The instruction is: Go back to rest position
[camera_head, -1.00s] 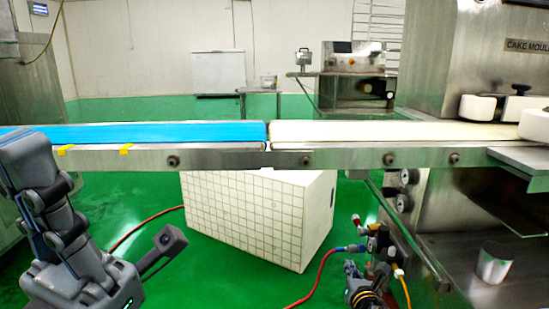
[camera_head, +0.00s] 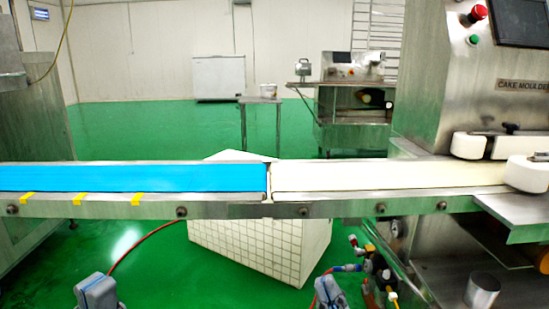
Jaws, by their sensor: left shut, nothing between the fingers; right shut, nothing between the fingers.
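My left gripper (camera_head: 98,290) shows at the bottom edge, left of the middle. It is a small grey rounded shape, shut and empty. My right gripper (camera_head: 330,292) shows at the bottom edge, right of the middle, also shut and empty. Both are low in the picture, below the conveyor and apart from it. The rest of both arms is cut off by the bottom edge.
A conveyor with a blue belt (camera_head: 130,178) and a cream belt (camera_head: 390,176) crosses the view. The cake moulder (camera_head: 440,95) stands at the right. A white tiled block (camera_head: 250,245) and hose fittings (camera_head: 378,275) lie beyond my grippers. Green floor shows between them.

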